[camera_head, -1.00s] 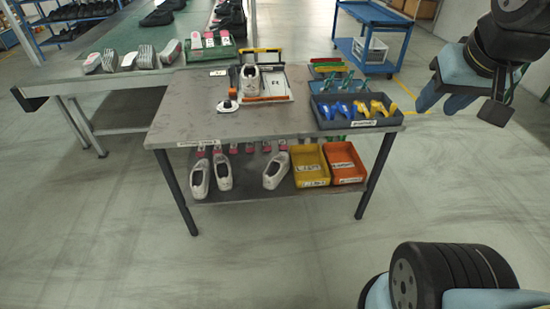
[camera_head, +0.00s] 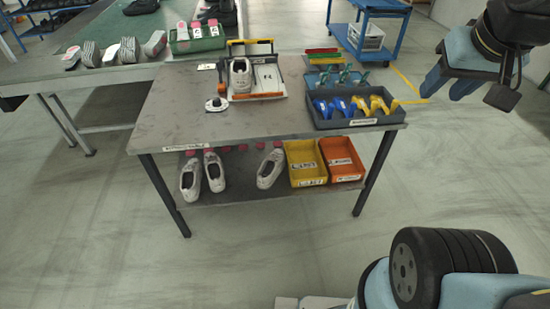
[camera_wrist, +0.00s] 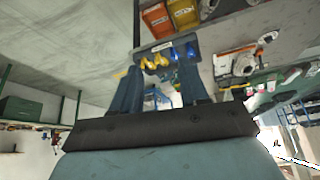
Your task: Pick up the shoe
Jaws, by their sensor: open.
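A white shoe (camera_head: 240,77) sits in a fixture with an orange front bar and a black-and-yellow rear bar (camera_head: 250,42) on the table. On the lower shelf, white shoes stand at the left (camera_head: 190,180), beside it (camera_head: 214,172) and further right (camera_head: 270,168). My gripper (camera_head: 443,92) is open and empty at the upper right, well apart from every shoe. Its two spread fingers also show in the wrist view (camera_wrist: 160,68). The fixture shows there, tilted, at the right (camera_wrist: 238,64).
A grey tray (camera_head: 345,124) with blue and yellow tools lies on the table's right. Yellow (camera_head: 307,177) and orange (camera_head: 341,172) bins stand on the shelf. A bench (camera_head: 60,75) with grey soles adjoins at left. A blue cart (camera_head: 372,43) stands behind. The floor in front is clear.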

